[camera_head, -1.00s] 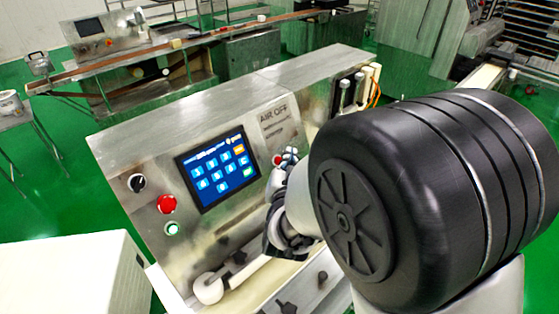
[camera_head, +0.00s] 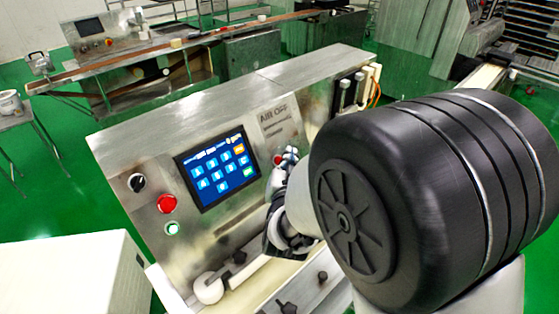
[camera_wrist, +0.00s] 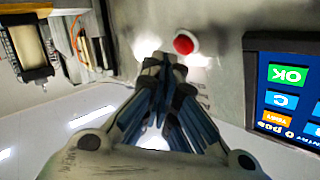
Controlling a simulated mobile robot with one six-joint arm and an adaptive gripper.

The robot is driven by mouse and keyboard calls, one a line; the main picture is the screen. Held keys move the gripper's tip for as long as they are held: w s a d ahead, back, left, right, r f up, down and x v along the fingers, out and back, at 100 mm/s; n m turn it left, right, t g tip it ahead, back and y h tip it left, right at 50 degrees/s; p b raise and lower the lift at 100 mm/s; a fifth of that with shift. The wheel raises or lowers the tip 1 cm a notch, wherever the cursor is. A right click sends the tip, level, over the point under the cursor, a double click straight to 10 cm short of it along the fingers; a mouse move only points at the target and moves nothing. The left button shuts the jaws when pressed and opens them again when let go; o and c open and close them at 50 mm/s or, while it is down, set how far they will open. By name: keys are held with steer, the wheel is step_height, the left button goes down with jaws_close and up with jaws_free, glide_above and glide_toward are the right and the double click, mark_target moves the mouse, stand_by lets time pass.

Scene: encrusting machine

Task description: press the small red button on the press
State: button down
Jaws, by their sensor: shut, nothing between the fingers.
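The small red button (camera_wrist: 185,43) sits on the press's metal panel in the wrist view, just right of and beyond my fingertips. In the head view only part of the red button (camera_head: 278,160) shows beside my gripper (camera_head: 290,158). In the wrist view my gripper (camera_wrist: 163,58) is shut and empty, its tips close to the panel, left of the button. I cannot tell whether the tips touch the panel. The press (camera_head: 130,155) has a slanted front with a blue touchscreen (camera_head: 218,168) left of my gripper.
A larger red button (camera_head: 166,204), a black knob (camera_head: 136,182) and a green-lit button (camera_head: 172,228) lie left of the screen. A white box (camera_head: 75,275) stands at lower left. Metal fittings (camera_head: 350,90) are at the panel's right end. Other machines stand behind.

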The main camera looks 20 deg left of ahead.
steer(key=shift+w+a+f+b, duration=0.15)
steer(key=shift+w+a+b, duration=0.05)
steer(key=shift+a+b, duration=0.1)
steer(key=shift+w+a+f, duration=0.15)
steer(key=shift+a+f, duration=0.05)
steer(key=shift+a, duration=0.1)
stand_by(0.7)
stand_by(0.4)
steer(key=shift+s+d+r+b, duration=0.35)
steer(key=shift+d, duration=0.25)
steer(key=shift+s+d+r, duration=0.4)
steer(key=shift+d, duration=0.25)
steer(key=shift+s+d+r, duration=0.35)
steer(key=shift+d, duration=0.3)
steer(key=shift+s+d+r, duration=0.4)
steer(key=shift+d, duration=0.25)
steer(key=shift+d, duration=0.1)
